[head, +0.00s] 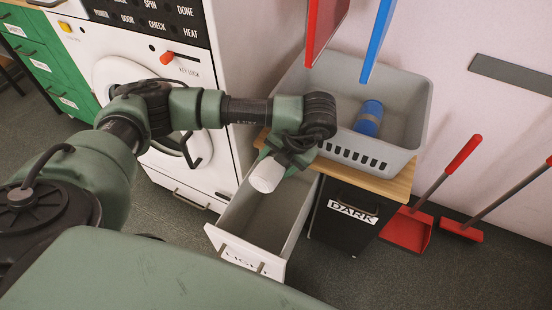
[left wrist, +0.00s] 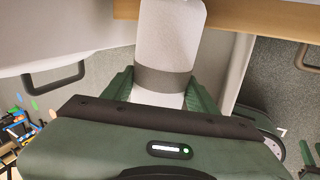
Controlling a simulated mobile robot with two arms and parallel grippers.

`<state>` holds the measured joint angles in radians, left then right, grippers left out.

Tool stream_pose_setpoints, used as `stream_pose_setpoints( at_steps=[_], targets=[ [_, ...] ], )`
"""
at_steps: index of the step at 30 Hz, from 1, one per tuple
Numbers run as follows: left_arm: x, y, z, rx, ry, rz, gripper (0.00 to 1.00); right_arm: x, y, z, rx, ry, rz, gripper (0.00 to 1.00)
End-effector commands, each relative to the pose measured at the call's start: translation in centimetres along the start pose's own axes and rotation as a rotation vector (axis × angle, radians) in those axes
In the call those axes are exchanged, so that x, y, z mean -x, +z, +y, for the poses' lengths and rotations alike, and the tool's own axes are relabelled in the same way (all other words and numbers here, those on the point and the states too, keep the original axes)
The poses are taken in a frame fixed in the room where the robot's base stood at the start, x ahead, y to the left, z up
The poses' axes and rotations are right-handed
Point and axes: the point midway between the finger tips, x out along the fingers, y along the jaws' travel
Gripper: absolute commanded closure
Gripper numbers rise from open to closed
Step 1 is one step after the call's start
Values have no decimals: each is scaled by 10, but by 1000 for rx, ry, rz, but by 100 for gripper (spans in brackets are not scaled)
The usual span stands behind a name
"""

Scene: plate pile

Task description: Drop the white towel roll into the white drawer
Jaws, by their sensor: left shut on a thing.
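The white towel roll (head: 267,175) is held in my left gripper (head: 285,155), over the open white drawer (head: 233,244) in the head view. The drawer is pulled out, with a handle and a partly readable label on its front. In the left wrist view the white towel roll (left wrist: 170,40) has a grey band around it. My left gripper (left wrist: 160,95) is shut on it, one finger on each side. The drawer interior visible around the roll looks empty. My right gripper is not in view.
A grey basket (head: 380,140) with a blue roll (head: 368,118) stands on a wooden top (head: 395,187). A black drawer labelled DARK (head: 352,212) is beside the white drawer. A white washing machine (head: 150,60) stands at left. A red dustpan (head: 408,232) and brush (head: 460,231) are on the right.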

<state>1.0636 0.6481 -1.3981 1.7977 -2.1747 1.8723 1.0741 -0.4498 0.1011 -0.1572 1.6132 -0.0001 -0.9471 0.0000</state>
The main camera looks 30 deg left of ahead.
Motion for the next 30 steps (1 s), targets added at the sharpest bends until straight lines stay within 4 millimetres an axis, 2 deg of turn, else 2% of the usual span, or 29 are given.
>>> stream_pose_setpoints(
  at_steps=[4, 5, 7, 8, 16, 19, 23, 30],
  targets=[
    [0, 0, 0, 0, 0, -1, 90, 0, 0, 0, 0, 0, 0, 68],
    [0, 0, 0, 0, 0, -1, 39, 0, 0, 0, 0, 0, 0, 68],
    [0, 0, 0, 0, 0, -1, 20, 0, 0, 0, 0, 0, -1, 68],
    [0, 0, 0, 0, 0, -1, 17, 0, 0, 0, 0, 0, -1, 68],
    [0, 0, 0, -1, 0, 0, 17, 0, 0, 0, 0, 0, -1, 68],
    [6, 1, 0, 0, -2, -2, 17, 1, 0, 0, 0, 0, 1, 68],
    [25, 1, 0, -2, -3, -4, 17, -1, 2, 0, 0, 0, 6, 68],
    [65, 1, 0, -1, -1, -4, 17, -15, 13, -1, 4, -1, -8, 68]
  ],
)
